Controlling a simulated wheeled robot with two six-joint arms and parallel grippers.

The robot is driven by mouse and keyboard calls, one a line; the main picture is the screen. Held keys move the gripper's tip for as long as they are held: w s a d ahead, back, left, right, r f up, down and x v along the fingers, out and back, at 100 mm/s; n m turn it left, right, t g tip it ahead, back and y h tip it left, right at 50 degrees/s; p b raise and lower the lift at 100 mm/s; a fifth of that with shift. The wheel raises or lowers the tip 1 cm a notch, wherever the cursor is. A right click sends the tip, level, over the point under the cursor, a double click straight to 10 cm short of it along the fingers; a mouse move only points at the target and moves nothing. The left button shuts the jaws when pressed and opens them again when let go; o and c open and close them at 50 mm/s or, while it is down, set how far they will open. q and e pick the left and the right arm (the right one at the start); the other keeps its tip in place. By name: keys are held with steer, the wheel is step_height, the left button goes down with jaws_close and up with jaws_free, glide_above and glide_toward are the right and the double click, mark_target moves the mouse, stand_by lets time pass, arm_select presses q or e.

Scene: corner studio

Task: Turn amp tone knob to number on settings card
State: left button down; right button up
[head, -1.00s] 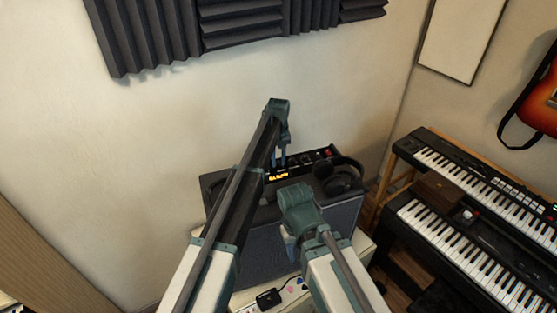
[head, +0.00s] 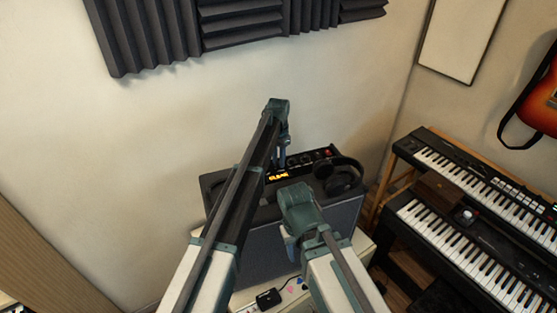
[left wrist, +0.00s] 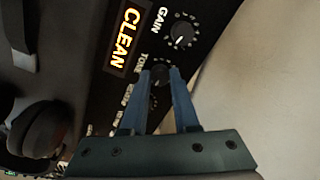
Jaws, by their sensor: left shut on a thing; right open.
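The black amp (head: 290,245) stands against the wall with its control panel on top. Its lit display (left wrist: 124,40) reads CLEAN. The tone knob (left wrist: 160,76), small and dark beside the TONE label, is between the fingertips of my left gripper (left wrist: 159,72), which is shut on it from above. The knob's pointer and number are too dark to read. In the head view my left gripper (head: 281,166) reaches down to the panel. My right gripper (head: 290,246) is open in front of the amp, its fingers partly hidden. I cannot make out the settings card.
Headphones (head: 340,177) lie on the amp's right end, close to the panel. The gain knob (left wrist: 182,34) is beside the tone knob. A small black pedal (head: 268,299) lies on the white stand below. Keyboards (head: 470,172) stand at right.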

mark_target(278, 162)
arm_select(q)
steer(key=shift+m, duration=1.1)
steer(key=c, duration=0.7)
jaws_free()
steer(key=shift+o, duration=0.2)
step_height(278, 162, up, 14)
steer(key=p, duration=1.3)
steer(key=shift+p, duration=0.4)
steer(key=shift+f, duration=0.1)
